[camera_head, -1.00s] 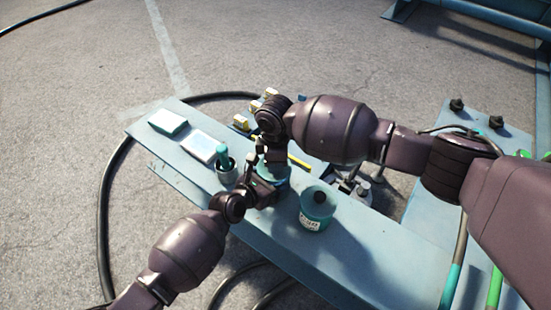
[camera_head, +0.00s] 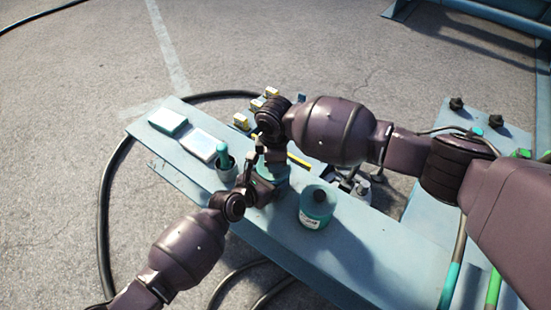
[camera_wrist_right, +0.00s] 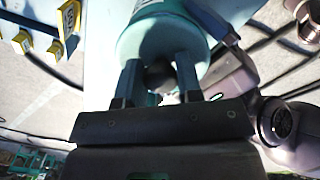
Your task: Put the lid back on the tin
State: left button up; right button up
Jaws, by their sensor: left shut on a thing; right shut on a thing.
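A teal tin (camera_head: 279,177) stands on the blue-grey beam between my two grippers, mostly hidden by them in the head view. My left gripper (camera_head: 262,187) is shut on the tin's side. My right gripper (camera_head: 264,156) is above the tin, shut on the dark knob (camera_wrist_right: 158,78) of the teal lid (camera_wrist_right: 150,45). The right wrist view shows the two right fingers (camera_wrist_right: 159,85) on either side of this knob. The lid lines up with the tin (camera_wrist_right: 168,11) there; whether it is fully seated I cannot tell.
Yellow-ended blocks (camera_head: 241,121) lie behind. Black cable runs around.

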pick_arm(q)
jog(key=shift+d+r, duration=0.15)
jog(key=shift+d, duration=0.05)
pick_arm(e)
jog(key=shift+s+f, duration=0.4)
jog(key=shift+f, duration=0.45)
pick_arm(q)
jog(key=shift+w+a, duration=0.1)
pick_arm(e)
jog(key=o, duration=1)
jog(key=shift+o, duration=0.2)
jog(key=shift+r, duration=0.1)
jog(key=shift+r, duration=0.1)
notch_tip(320, 180, up, 12)
jog(key=shift+w, duration=0.15)
pick_arm(q)
jog(key=shift+f, duration=0.2)
pick_arm(e)
jog(key=shift+r, duration=0.1)
pick_arm(q)
jog(key=o, duration=1)
